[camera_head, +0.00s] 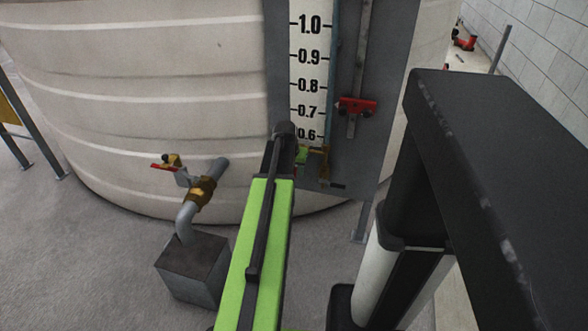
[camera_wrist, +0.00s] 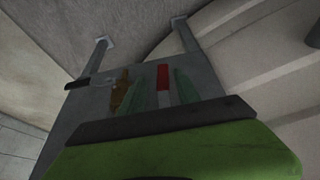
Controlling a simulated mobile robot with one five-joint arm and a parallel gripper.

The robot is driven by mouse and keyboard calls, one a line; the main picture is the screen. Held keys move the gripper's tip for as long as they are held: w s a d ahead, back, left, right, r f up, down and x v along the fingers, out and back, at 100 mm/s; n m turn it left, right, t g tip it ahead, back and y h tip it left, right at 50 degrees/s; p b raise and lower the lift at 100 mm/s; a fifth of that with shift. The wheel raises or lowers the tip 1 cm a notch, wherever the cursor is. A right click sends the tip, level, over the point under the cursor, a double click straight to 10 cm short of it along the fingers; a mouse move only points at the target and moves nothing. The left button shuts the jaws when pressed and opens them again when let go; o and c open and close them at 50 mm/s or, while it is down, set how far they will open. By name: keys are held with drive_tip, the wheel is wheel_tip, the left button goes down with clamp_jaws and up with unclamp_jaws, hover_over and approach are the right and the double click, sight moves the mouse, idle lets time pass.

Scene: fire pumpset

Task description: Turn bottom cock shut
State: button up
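The bottom cock is a small brass valve (camera_head: 316,151) low on the grey gauge board, just below the 0.6 mark, and my arm partly hides it. In the wrist view its brass body (camera_wrist: 121,89) is left of my fingers. A red and white bar (camera_wrist: 163,78), which looks like its lever, lies between the fingers. My gripper (camera_wrist: 160,82) has two green fingers apart, one on each side of the bar. I cannot tell whether either finger touches it. In the head view the fingers are mostly hidden behind the arm's end.
The grey board (camera_head: 391,105) carries a white scale (camera_head: 309,60) and a red marker (camera_head: 357,106). The big pale tank (camera_head: 140,75) stands behind. A brass valve with a red handle (camera_head: 201,191) and a grey block (camera_head: 193,268) are to the left.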

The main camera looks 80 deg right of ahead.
drive_tip(key=p+v, duration=1.1)
drive_tip(key=v, duration=0.2)
drive_tip(key=shift+r, duration=0.25)
drive_tip(key=shift+w+a, duration=0.1)
